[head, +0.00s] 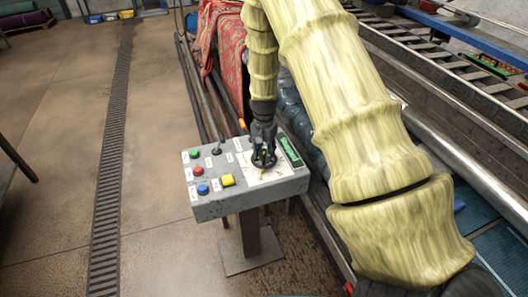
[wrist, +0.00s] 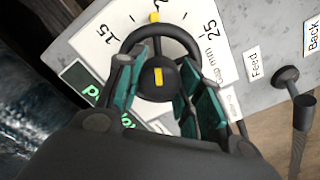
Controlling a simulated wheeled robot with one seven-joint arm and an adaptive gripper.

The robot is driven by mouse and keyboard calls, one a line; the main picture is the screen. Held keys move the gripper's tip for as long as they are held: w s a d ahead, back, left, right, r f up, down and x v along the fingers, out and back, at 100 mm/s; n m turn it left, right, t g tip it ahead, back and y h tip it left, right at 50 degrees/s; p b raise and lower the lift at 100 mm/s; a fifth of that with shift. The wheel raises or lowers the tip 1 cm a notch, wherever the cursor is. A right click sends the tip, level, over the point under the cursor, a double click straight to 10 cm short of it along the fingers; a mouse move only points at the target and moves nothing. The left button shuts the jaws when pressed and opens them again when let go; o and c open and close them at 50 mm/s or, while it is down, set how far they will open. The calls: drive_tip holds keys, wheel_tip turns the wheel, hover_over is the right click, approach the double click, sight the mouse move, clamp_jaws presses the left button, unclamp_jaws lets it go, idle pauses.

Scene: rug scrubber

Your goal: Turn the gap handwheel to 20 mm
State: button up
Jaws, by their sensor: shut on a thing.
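The gap handwheel (wrist: 191,42) is a dark wheel with a round hub on a white dial plate (wrist: 88,38). In the wrist view, a yellow mark (wrist: 154,17) on its rim lies between the printed 15 and 25, close to a number cut off at the top edge. The hub carries another yellow stripe. My gripper (wrist: 160,80) has its teal-padded fingers on both sides of the hub, shut on the handwheel. In the head view, my gripper (head: 264,157) reaches down onto the panel and hides most of the wheel.
The grey control panel (head: 240,201) also has green, red, blue and yellow buttons (head: 228,180), a lever switch (head: 216,149) and a display (head: 290,151) with green text. A lever (wrist: 287,78) labelled Feed stands right of the wheel. Open floor (head: 165,110) lies to the left.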

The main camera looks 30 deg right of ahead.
sight(264, 151)
drive_tip(key=shift+w+d+r+m, duration=0.1)
drive_tip(key=shift+w+r+m, duration=0.05)
drive_tip(key=shift+m, duration=0.25)
drive_tip(key=o, duration=1)
drive_tip(key=shift+o, duration=0.2)
wheel_tip(264, 151, up, 12)
drive_tip(key=shift+f, duration=0.2)
idle(0.4)
